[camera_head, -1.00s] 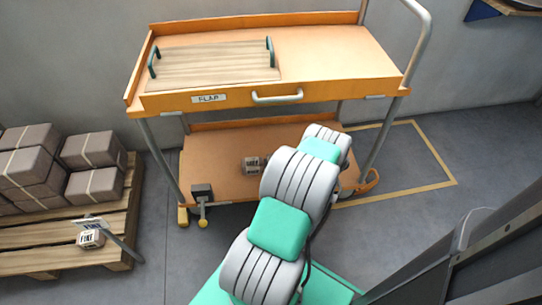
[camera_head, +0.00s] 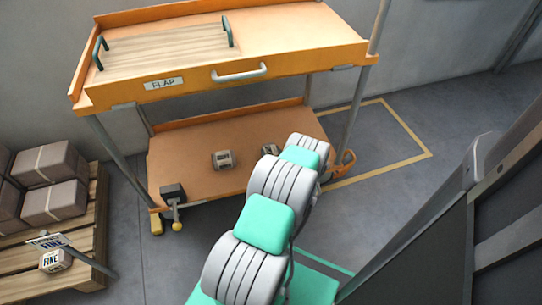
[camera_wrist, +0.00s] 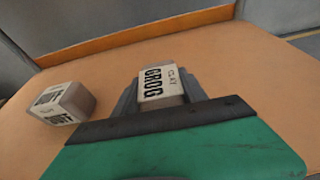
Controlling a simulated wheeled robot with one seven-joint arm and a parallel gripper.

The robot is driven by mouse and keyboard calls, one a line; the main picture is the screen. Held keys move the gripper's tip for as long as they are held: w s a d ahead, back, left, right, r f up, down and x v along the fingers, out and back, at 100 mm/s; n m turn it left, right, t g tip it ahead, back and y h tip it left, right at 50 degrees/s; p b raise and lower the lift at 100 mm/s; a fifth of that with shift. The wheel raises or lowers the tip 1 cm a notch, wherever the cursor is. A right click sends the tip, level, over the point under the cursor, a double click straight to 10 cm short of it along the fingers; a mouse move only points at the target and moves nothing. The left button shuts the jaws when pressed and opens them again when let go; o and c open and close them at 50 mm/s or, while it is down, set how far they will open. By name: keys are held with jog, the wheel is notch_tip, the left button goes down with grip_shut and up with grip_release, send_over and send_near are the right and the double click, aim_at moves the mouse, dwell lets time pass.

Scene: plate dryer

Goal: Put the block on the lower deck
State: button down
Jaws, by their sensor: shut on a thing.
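My gripper (camera_wrist: 160,84) is shut on a pale block (camera_wrist: 160,82) labelled CLAY GROG, its grey fingers on either side. In the head view the held block (camera_head: 269,150) shows beside my arm, over the orange lower deck (camera_head: 190,135) of the trolley. My arm hides most of the gripper there. I cannot tell whether the held block touches the deck. A second labelled block (camera_head: 222,160) sits on the deck to the left of it. It also shows in the wrist view (camera_wrist: 62,104), apart from my gripper.
The upper deck (camera_head: 280,35) overhangs, with a FLAP label, a handle (camera_head: 240,73) and a wooden board (camera_head: 160,45). Trolley legs stand at the corners. A pallet (camera_head: 88,225) at left holds cartons and a FINE block (camera_head: 55,261). Bare deck lies around both blocks.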

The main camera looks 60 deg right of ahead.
jog(key=shift+d, duration=0.15)
jog(key=shift+f, duration=0.25)
jog(key=c, duration=0.6)
grip_release()
